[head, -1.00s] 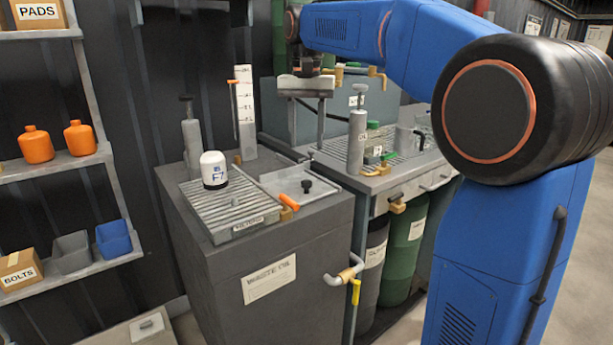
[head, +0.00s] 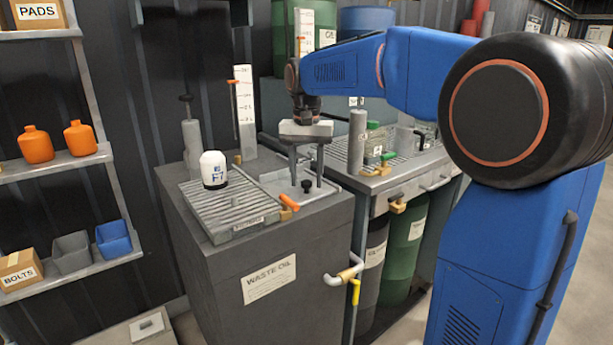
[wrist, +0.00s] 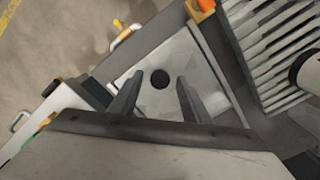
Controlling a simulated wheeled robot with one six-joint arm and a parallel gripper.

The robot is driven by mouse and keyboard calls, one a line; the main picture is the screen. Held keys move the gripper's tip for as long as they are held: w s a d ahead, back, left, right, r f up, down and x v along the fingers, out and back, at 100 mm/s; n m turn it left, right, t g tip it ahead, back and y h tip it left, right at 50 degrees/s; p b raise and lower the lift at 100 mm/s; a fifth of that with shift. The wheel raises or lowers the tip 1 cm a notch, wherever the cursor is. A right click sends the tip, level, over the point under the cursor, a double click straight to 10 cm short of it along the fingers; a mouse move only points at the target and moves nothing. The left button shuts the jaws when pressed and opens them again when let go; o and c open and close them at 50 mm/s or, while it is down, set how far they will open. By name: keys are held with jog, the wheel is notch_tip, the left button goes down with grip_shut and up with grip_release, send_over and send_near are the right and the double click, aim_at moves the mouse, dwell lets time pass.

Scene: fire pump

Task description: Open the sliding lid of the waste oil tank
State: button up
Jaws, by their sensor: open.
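The waste oil tank (head: 225,270) is a dark grey box with a "WASTE OIL" label on its front. On the right of its top lies a light grey lid plate (head: 270,182) with a black knob (head: 307,186). In the wrist view the lid (wrist: 190,65) shows with the knob (wrist: 160,79) standing on it. My gripper (head: 306,184) is open above the lid, fingers pointing down. In the wrist view its fingertips (wrist: 155,84) lie to either side of the knob in the picture. I cannot tell whether the fingertips are level with the knob.
A slatted drain tray (head: 232,210) with a white filter (head: 213,170) on it sits left of the lid. An orange-handled valve (head: 289,202) is at the lid's near left corner. A workbench with a grey cylinder (head: 357,140) stands to the right.

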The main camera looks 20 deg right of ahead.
jog(key=shift+c, duration=0.3)
grip_shut()
jog(key=w+a, duration=0.1)
jog(key=w, duration=0.3)
jog(key=w+a, duration=0.2)
jog(key=w, duration=0.3)
jog(key=w+a, duration=0.1)
jog(key=w, duration=0.4)
jog(key=shift+a, duration=0.2)
jog(key=shift+o, duration=0.3)
grip_release()
jog(key=shift+r, duration=0.1)
notch_tip(320, 180, up, 17)
jog(key=shift+r, duration=0.15)
